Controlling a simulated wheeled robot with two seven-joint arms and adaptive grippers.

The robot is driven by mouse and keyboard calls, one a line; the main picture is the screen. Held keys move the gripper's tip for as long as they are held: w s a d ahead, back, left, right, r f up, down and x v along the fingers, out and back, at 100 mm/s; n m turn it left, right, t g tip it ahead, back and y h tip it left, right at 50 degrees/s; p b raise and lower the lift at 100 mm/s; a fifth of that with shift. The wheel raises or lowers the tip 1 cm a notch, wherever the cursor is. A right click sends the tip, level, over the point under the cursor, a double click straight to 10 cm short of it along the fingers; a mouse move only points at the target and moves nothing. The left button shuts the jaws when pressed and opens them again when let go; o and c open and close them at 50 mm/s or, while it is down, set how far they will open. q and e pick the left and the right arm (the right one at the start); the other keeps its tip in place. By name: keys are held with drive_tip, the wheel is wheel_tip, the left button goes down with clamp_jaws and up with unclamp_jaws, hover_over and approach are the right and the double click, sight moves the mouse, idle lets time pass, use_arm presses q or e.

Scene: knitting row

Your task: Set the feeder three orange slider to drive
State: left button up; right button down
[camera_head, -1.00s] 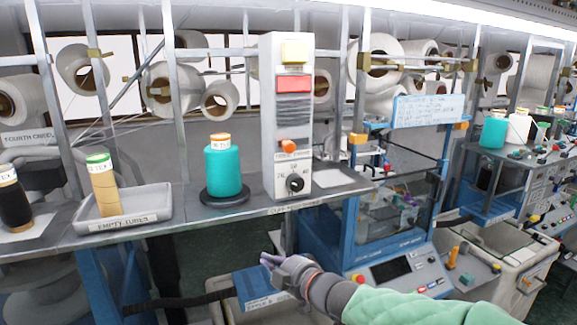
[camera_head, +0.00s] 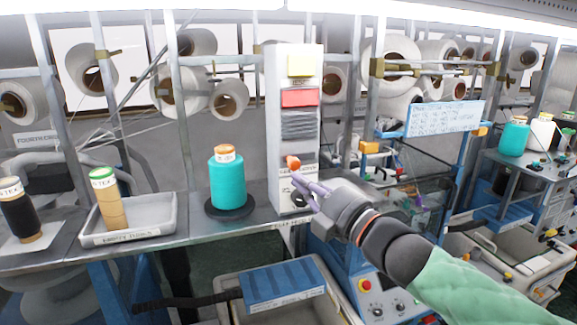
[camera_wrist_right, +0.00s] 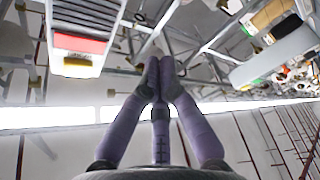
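The white control column (camera_head: 271,130) stands on the shelf and carries an orange slider (camera_head: 293,162) low on its front. A dark knob (camera_head: 298,200) sits below the slider, partly covered by my fingers. My right gripper (camera_head: 299,184) has its purple fingertips just below the slider, in front of the column; I cannot tell whether they touch it. In the right wrist view the fingers of this gripper (camera_wrist_right: 159,75) come together at the tips with nothing visible between them. That view shows the column's top (camera_wrist_right: 78,38), not the slider. My left gripper is out of view.
A teal yarn cone (camera_head: 227,182) stands on a black disc left of the column. Farther left are a grey tray (camera_head: 150,215) with a tan tube and a black cone (camera_head: 18,212). A blue-framed machine (camera_head: 345,265) stands to the right, under my right arm.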

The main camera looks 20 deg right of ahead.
sight(292, 162)
drive_tip(key=p+x, duration=0.2)
drive_tip(key=x, duration=0.8)
drive_tip(key=d, duration=0.1)
drive_tip(key=d+f+p, duration=0.1)
drive_tip(key=d+f, duration=0.1)
drive_tip(key=shift+w+d, duration=0.2)
drive_tip(key=shift+d, duration=0.1)
drive_tip(key=shift+s, duration=0.1)
